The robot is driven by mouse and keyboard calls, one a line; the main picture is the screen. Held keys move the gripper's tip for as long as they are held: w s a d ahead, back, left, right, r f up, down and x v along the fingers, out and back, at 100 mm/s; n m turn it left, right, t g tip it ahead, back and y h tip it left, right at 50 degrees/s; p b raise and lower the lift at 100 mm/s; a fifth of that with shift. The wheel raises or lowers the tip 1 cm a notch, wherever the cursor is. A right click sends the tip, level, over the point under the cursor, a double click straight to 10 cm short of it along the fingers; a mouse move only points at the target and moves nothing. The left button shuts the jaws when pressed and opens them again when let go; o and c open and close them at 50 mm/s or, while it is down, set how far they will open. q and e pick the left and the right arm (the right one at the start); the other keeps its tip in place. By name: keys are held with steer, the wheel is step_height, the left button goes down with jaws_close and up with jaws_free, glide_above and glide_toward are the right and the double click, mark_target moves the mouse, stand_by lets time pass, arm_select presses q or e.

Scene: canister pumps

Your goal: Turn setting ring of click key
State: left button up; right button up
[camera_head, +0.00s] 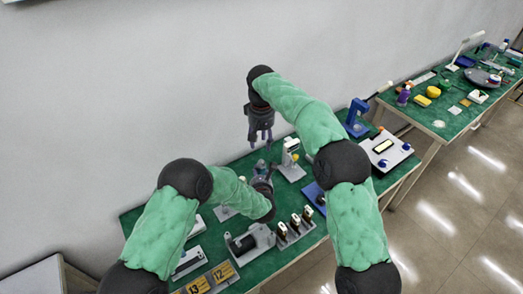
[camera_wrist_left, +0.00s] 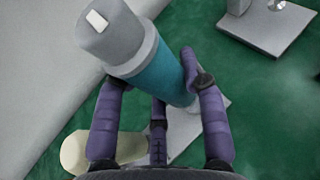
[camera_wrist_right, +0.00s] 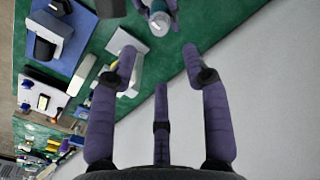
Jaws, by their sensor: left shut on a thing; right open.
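The click key (camera_wrist_left: 160,65) shows large in the left wrist view, a teal cylinder with a wider grey ring and a grey end cap bearing a white mark. My left gripper (camera_wrist_left: 153,72) is shut around its teal body. The key's far end is hidden behind the fingers. In the right wrist view the round pale end of the key (camera_wrist_right: 160,22) shows between my left fingers at the top. My right gripper (camera_head: 261,137) is open and empty, apart from the key, above the back of the table. Its spread fingers also show in the right wrist view (camera_wrist_right: 158,55).
The green table (camera_head: 268,262) holds a grey and white stand (camera_head: 291,160), a blue press (camera_head: 356,117), a white box with a display (camera_head: 386,149), a grey device (camera_head: 250,243) and yellow number plates (camera_head: 222,272). A grey wall is behind. A second table (camera_head: 448,122) stands right.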

steer(key=shift+r, duration=1)
arm_select(q)
steer(key=o, duration=1.3)
